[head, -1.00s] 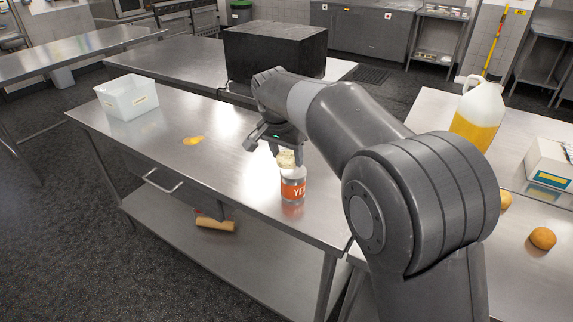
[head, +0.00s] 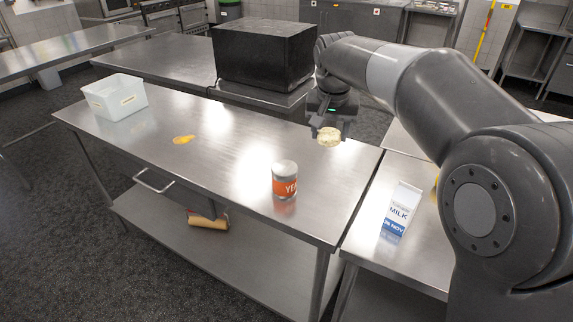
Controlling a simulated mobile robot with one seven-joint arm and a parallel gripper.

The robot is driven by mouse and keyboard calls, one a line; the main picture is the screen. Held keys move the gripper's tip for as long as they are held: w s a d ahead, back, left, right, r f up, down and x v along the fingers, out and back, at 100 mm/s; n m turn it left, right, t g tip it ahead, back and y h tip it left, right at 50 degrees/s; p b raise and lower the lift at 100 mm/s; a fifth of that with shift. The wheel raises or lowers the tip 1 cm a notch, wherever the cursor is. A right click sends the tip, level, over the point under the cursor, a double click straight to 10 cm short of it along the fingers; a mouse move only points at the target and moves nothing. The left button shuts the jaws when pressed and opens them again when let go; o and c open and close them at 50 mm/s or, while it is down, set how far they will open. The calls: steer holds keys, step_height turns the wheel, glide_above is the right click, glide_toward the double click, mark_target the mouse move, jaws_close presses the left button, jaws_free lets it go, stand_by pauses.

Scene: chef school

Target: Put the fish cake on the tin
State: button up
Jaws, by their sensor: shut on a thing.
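The fish cake (head: 329,137) is a pale, round, thick disc. My gripper (head: 328,124) is shut on it and holds it at the back right of the tin, apart from it and seemingly above the table top. The tin's lid is in view and bare. The fingertips are small in this view and partly hidden by the fish cake.
A white bin (head: 116,98) and a yellow-orange flat item (head: 184,139) are at the left of the table. A milk carton (head: 399,212) stands on the adjoining counter at right. A large black box (head: 263,52) stands behind. Table around the tin is clear.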

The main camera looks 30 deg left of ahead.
steer(key=shift+w+n, duration=0.2)
steer(key=shift+n, duration=0.1)
steer(key=shift+a+f, duration=0.2)
steer(key=shift+a, duration=0.15)
glide_above(285, 166)
steer(key=f, duration=0.4)
steer(key=s+f, duration=0.1)
steer(key=f, duration=0.1)
steer(key=shift+d+f, duration=0.15)
steer(key=shift+f, duration=2.1)
steer(key=shift+f, duration=0.15)
steer(key=o, duration=1)
steer(key=shift+o, duration=0.2)
